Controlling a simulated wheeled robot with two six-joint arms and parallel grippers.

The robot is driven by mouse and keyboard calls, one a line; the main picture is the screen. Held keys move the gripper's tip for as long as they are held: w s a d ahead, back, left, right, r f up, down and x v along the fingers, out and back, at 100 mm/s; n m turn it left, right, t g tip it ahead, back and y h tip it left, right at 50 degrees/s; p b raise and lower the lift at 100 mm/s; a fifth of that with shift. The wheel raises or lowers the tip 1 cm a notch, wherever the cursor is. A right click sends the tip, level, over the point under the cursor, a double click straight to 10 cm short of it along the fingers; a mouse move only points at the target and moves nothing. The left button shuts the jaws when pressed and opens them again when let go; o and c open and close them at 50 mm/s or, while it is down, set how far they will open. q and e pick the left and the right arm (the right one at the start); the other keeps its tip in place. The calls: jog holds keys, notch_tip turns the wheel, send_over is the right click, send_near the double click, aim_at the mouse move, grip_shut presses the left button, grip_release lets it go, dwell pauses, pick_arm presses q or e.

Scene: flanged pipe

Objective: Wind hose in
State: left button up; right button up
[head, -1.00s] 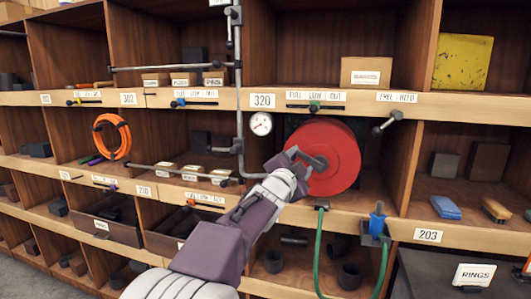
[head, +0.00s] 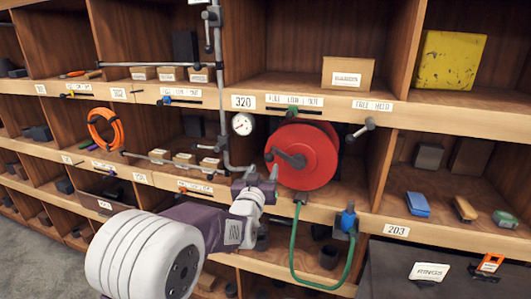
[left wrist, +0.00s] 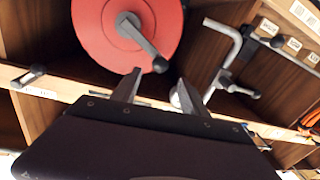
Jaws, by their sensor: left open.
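The red hose reel (head: 318,150) sits in the shelf bay marked 320, and it also shows in the left wrist view (left wrist: 92,40). Its grey crank (head: 289,158) points to the upper left from the hub. In the left wrist view the crank (left wrist: 143,43) ends in a dark knob. The green hose (head: 294,248) hangs below the reel in a loop and rises to a blue nozzle (head: 348,219) at the shelf edge. My left gripper (head: 263,171) is open and empty below and left of the reel, apart from the crank. Its fingers (left wrist: 156,90) point towards the knob. My right gripper is not visible.
A round gauge (head: 242,124) and a grey pipe (head: 221,90) stand left of the reel. A lever (head: 361,130) sticks out at the right. An orange hose coil (head: 103,128) hangs in a left bay. A dark box labelled RINGS (head: 395,272) is at lower right.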

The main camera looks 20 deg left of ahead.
aim_at(268, 159)
pick_arm(q)
jog(key=w+p, duration=0.1)
jog(key=w, duration=0.2)
jog(key=w+p, duration=0.1)
jog(key=w, duration=0.2)
jog(key=w+p, duration=0.1)
jog(key=w, duration=0.2)
jog(key=shift+w+a, duration=0.1)
jog(key=shift+a, duration=0.2)
grip_shut()
dwell(0.9)
